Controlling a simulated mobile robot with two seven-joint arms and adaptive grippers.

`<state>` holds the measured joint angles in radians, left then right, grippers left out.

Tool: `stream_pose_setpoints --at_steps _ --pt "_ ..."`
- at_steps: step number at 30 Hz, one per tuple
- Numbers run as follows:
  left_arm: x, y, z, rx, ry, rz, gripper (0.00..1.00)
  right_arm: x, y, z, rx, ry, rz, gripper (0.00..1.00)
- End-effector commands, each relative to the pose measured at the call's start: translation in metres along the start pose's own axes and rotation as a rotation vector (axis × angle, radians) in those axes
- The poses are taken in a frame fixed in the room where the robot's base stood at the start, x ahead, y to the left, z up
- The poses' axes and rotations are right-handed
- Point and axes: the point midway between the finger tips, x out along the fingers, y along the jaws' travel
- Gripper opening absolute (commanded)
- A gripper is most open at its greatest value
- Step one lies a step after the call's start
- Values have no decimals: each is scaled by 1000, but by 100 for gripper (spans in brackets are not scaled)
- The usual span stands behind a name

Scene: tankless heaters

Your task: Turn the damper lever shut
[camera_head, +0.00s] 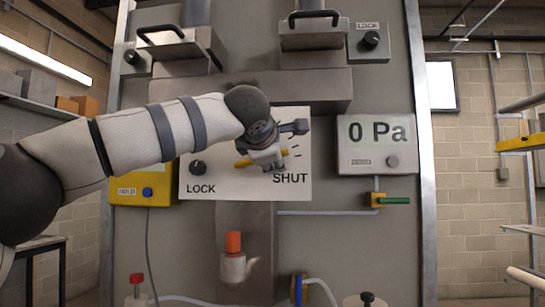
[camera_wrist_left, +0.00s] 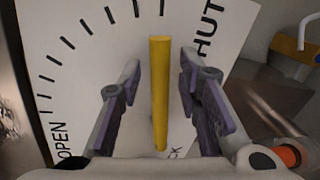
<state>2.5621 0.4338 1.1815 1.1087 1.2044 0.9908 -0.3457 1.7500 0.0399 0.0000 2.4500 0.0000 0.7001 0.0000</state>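The yellow damper lever (camera_wrist_left: 160,95) stands between the two fingers of my left gripper (camera_wrist_left: 160,68) in the left wrist view, with a visible gap on each side. Its far end points into the tick marks between OPEN and SHUT. In the head view the lever (camera_head: 243,163) is mostly hidden behind my left gripper (camera_head: 280,150), which is at the white dial plate (camera_head: 225,183) just above the word SHUT. The left gripper is open around the lever. My right gripper is not in view.
A black LOCK knob (camera_head: 198,167) is on the plate's lower left. A gauge box (camera_head: 375,145) reading 0 Pa is to the right, above a green-handled valve (camera_head: 390,200). A yellow HOLD box (camera_head: 145,191) is to the left. An orange-capped fitting (camera_head: 233,242) is below.

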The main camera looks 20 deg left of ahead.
Motion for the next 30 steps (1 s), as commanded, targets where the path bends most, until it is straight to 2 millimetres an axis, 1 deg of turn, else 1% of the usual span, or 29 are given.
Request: stream_pose_setpoints --at_steps 8,11,18,21,25,30 --pt "-3 0 0 -1 -2 0 33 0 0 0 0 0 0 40" --pt "-18 2 1 1 -3 2 33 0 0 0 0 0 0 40" --pt "-84 2 0 0 -3 4 33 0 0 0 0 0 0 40" --pt "-103 1 0 0 -2 2 33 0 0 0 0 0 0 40" --pt "-117 0 0 -1 0 1 33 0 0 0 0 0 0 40" --pt "-120 0 0 -1 0 0 33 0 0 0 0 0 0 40"
